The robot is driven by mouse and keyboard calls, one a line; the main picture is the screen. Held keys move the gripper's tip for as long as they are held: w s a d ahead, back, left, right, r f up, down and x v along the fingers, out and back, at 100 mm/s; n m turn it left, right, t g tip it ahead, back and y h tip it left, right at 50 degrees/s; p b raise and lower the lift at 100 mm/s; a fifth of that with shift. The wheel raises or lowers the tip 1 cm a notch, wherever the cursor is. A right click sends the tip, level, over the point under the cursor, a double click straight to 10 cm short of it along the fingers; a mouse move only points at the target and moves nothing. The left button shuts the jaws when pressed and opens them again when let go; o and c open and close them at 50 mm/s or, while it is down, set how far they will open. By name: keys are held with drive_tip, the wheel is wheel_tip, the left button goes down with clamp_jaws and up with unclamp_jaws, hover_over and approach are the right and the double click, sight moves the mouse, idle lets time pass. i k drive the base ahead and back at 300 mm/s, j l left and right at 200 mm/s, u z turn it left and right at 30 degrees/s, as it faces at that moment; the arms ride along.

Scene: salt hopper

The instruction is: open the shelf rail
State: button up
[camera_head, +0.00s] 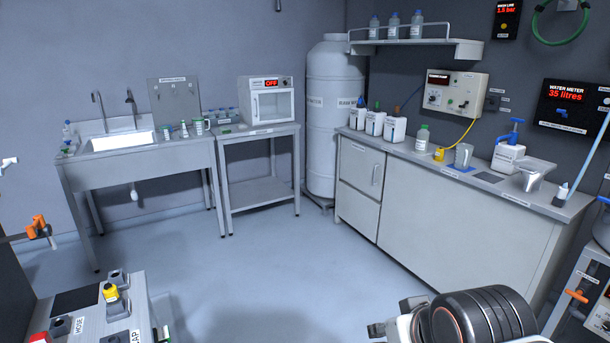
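The shelf rail (400,26) is a thin pale bar along the front of the wall shelf (468,47), high on the back wall right of centre. It stands raised above the shelf's front edge, in front of several grey bottles with white labels (393,25). My gripper (394,318) shows only in part at the bottom edge, beside my dark rounded arm link. It is far below and well apart from the rail. Its fingers are mostly cut off or hidden, so I cannot tell their opening.
A long counter (450,220) stands below the shelf, holding bottles, jugs and a pump container (508,150). A tall white tank (334,110) stands left of it. A cart (95,315) is at lower left. The floor (250,270) between is clear.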

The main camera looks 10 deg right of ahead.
sight(430, 24)
drive_tip(key=i+z, duration=0.2)
drive_tip(key=i, duration=2.1)
drive_tip(key=i+z, duration=0.25)
drive_tip(key=i, duration=0.3)
drive_tip(key=i+j+z, duration=0.2)
drive_tip(key=i, duration=0.3)
drive_tip(key=i+j+z, duration=0.25)
drive_tip(key=i, duration=0.25)
drive_tip(key=i+j+z, duration=0.2)
drive_tip(key=i+j, duration=0.15)
drive_tip(key=i, duration=0.15)
drive_tip(key=i+j+z, duration=0.2)
drive_tip(key=k+j+z, duration=0.1)
drive_tip(key=j, duration=0.3)
drive_tip(key=k+j+z, duration=0.15)
drive_tip(key=j, duration=0.25)
drive_tip(key=k+j+z, duration=0.1)
drive_tip(key=j, duration=0.3)
drive_tip(key=k+j+z, duration=0.1)
drive_tip(key=j, duration=0.75)
drive_tip(key=i+l+z, duration=0.1)
drive_tip(key=i+z, duration=0.15)
drive_tip(key=i, duration=0.35)
drive_tip(key=i+z, duration=0.25)
drive_tip(key=i, duration=0.3)
drive_tip(key=k+l, duration=0.15)
drive_tip(key=k, duration=0.15)
